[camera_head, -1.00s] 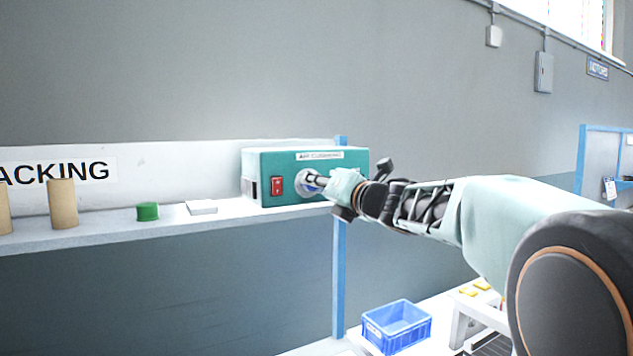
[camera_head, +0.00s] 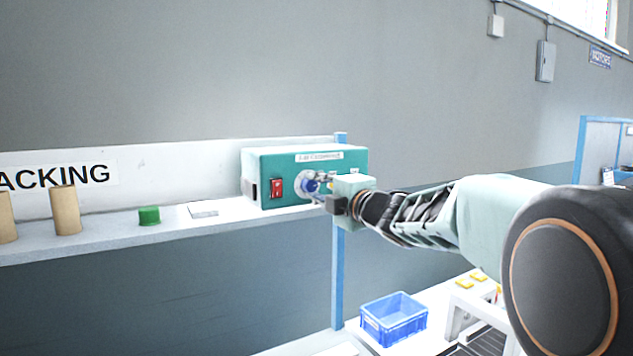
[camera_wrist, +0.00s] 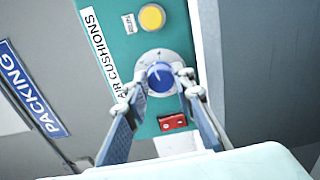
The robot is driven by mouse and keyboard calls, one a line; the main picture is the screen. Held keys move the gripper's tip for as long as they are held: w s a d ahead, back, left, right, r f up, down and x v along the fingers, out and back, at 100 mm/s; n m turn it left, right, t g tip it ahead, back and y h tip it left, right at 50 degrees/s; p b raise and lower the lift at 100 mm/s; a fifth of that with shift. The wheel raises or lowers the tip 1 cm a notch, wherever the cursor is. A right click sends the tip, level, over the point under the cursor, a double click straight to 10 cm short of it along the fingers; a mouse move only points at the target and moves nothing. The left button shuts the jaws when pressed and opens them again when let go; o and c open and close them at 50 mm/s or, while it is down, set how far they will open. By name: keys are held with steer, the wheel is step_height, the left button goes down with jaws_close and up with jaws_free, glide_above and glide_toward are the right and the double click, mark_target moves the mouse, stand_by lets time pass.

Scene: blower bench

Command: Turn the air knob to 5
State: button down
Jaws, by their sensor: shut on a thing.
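The air knob (camera_wrist: 160,77) is blue with a white pointer mark and sits on a pale round dial (camera_wrist: 150,58) on the front of the teal air cushion box (camera_head: 262,165). In the head view the knob (camera_head: 306,184) is partly hidden by my gripper (camera_head: 322,186). My gripper (camera_wrist: 157,92) is shut on the knob, with one fingertip on each side in the wrist view. The dial's numbers are too small to read, so I cannot tell which one the pointer faces.
The box has a red switch (camera_head: 277,187) left of the dial and a yellow button (camera_wrist: 152,17). On the shelf (camera_head: 120,233) stand cardboard tubes (camera_head: 65,210), a green round piece (camera_head: 149,215) and a white flat piece (camera_head: 203,209). A blue crate (camera_head: 393,318) is below.

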steer(key=shift+m+p, duration=0.9)
steer(key=shift+m, duration=1.2)
steer(key=c, duration=1.6)
jaws_free()
steer(key=v, duration=1.2)
